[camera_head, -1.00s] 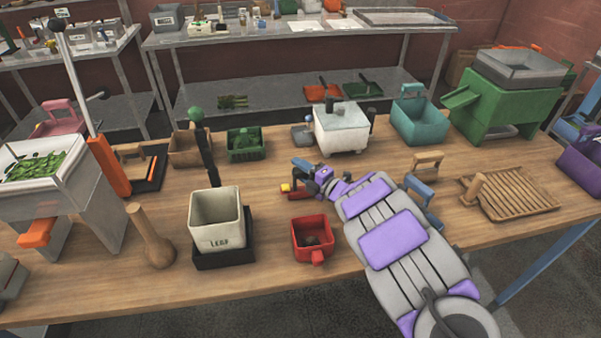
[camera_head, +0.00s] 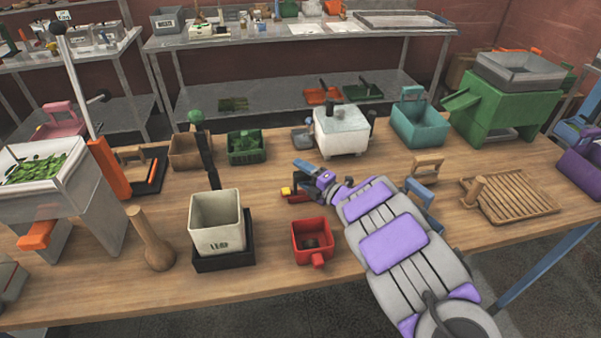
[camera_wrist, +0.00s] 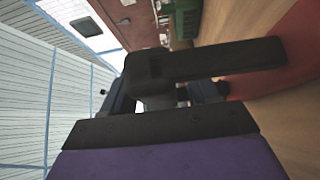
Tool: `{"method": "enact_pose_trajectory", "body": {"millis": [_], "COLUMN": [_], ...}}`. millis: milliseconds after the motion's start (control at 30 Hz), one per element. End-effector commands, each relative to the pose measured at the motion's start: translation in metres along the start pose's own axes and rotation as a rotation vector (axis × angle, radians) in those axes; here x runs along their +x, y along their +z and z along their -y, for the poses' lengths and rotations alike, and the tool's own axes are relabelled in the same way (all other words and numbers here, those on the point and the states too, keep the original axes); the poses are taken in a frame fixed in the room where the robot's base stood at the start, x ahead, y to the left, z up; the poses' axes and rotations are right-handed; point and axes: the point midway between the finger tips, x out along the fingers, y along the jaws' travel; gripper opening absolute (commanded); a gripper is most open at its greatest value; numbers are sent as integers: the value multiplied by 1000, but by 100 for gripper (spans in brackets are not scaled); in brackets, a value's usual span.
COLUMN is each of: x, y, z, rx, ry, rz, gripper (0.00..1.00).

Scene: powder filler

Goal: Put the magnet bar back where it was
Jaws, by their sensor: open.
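A red bar with a yellow end (camera_head: 293,192) lies on the wooden table, just behind the red scoop-like box. I take it to be the magnet bar, though my gripper partly hides it. My gripper (camera_head: 303,177) is open beside and just above it, with its fingers pointing left in the head view. I cannot tell whether a finger touches the bar. In the wrist view, a dark finger of the gripper (camera_wrist: 215,62) lies across the middle, and a large red surface (camera_wrist: 270,55) shows close behind it at the right.
The red box (camera_head: 312,240) stands in front of the gripper. A cream bin (camera_head: 217,225) with a dark upright post is to the left. A white box (camera_head: 341,130) and a green basket (camera_head: 246,148) stand behind. Bare table lies between the cream bin and the red bar.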

Motion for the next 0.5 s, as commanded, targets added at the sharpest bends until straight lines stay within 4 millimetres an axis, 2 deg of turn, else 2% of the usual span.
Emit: {"method": "enact_pose_trajectory", "body": {"millis": [400, 500], "x": [-81, -96], "y": [2, 1], "z": [-1, -1], "rx": [0, 1], "ry": [-6, -4], "rz": [5, 4], "gripper": [59, 59]}}
